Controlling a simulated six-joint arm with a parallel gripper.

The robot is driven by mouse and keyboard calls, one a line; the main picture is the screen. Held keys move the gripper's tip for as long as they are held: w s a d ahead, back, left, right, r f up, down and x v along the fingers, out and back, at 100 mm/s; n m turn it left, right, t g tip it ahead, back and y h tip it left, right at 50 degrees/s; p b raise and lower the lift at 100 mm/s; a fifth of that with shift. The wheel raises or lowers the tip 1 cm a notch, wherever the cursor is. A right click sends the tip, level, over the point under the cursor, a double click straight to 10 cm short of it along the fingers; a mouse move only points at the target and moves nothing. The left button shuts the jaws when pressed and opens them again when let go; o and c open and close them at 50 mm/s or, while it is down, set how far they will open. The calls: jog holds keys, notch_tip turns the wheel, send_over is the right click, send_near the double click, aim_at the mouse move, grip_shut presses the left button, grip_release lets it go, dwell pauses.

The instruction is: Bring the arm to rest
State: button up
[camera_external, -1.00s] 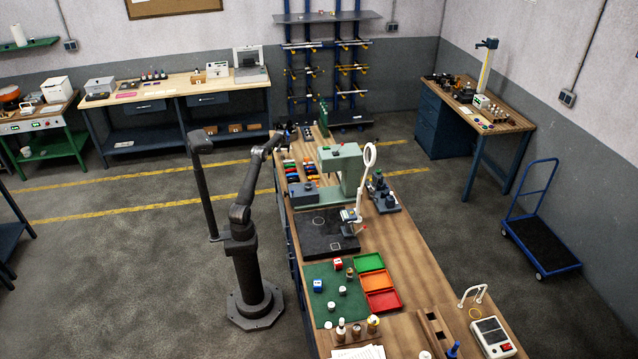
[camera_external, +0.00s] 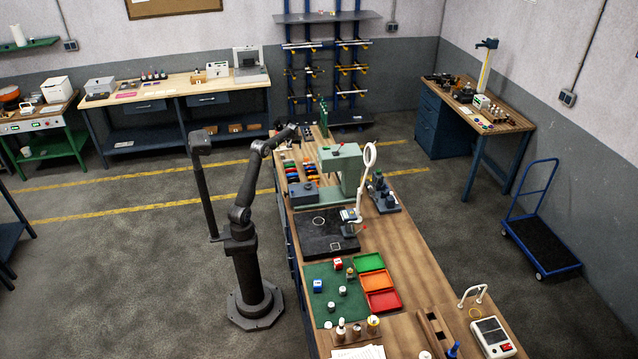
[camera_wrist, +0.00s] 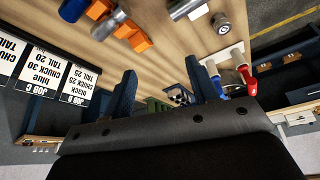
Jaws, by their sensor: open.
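My arm stands on its base beside the long workbench (camera_external: 410,262) in the external view. It is bent at the elbow, and its forearm reaches over the far end of the bench. My gripper is small and dark there. In the wrist view my gripper (camera_wrist: 163,85) shows two blue fingers spread well apart. Wood bench top shows between them, and nothing is held. The fingertips' height above the bench is hard to judge.
Job cards (camera_wrist: 40,70) lie left in the wrist view, with orange-and-metal tools (camera_wrist: 125,28) beyond the fingers. A red-handled tool (camera_wrist: 245,78) is at right. A green machine (camera_external: 342,165) stands on the bench; open floor (camera_external: 130,270) lies left of my base.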

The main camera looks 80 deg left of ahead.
jog(key=d+r+m, duration=0.1)
jog(key=d+r, duration=0.5)
jog(key=d, duration=0.5)
jog(key=d+r+m, duration=0.1)
jog(key=d+r, duration=0.5)
jog(key=d, duration=0.6)
jog(key=w+d+r+m+t, duration=0.1)
jog(key=d+r, duration=0.5)
jog(key=d, duration=0.6)
jog(key=shift+d+r+h, duration=0.15)
jog(key=shift+d+h, duration=0.05)
jog(key=shift+h, duration=0.1)
jog(key=shift+o, duration=0.3)
